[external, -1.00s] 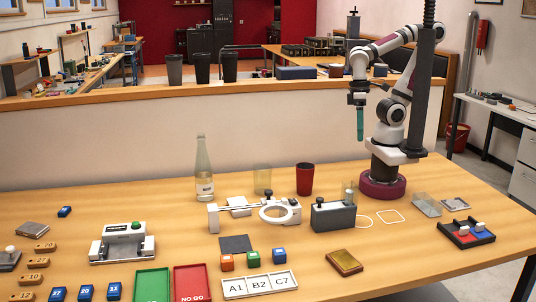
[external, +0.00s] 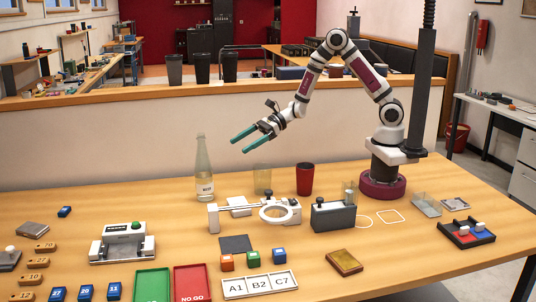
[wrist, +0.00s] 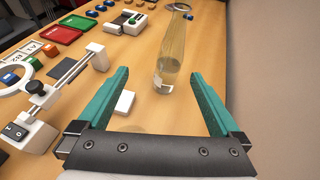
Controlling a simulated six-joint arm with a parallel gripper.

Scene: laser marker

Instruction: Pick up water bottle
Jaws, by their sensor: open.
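The water bottle (external: 203,172) is clear glass with a pale label and stands upright on the table near its back edge. In the wrist view the bottle (wrist: 172,55) appears ahead, between the lines of the two fingers and apart from them. My gripper (external: 236,144) has teal fingers and is open and empty. It hangs above the table, to the right of the bottle and higher than its middle. In the wrist view my gripper (wrist: 159,88) shows both fingers spread wide.
A clear cup (external: 262,178) and a dark red cup (external: 305,178) stand to the right of the bottle. A white ring fixture (external: 280,212) lies in front. A low wall (external: 120,140) runs behind the table.

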